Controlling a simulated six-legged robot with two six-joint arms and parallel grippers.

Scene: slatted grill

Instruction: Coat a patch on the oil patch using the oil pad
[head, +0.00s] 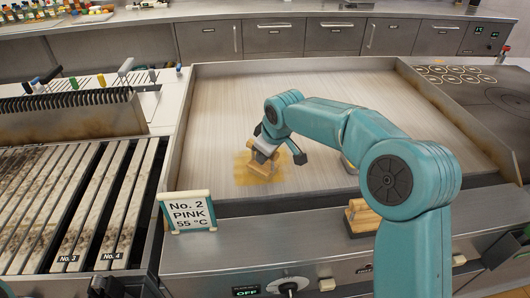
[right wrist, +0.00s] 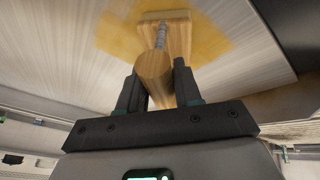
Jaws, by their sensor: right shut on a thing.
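The oil patch (head: 243,167) is a yellowish stain on the pale flat griddle plate, left of its middle near the front. The oil pad (head: 262,172) is a wooden block with a handle, and it is on the patch. In the right wrist view the pad's wooden handle (right wrist: 154,70) lies between the fingers, with the block beyond it over the yellow stain (right wrist: 115,28). My right gripper (head: 268,152) is shut on the handle; it also shows in the right wrist view (right wrist: 160,88). My left gripper is not in view.
A sign (head: 187,212) reading "No. 2 PINK 55 °C" stands at the griddle's front left. A wooden block (head: 362,217) sits on the front ledge, partly behind my arm. The slatted grill (head: 75,200) is at left. The griddle plate (head: 340,85) is clear toward the back.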

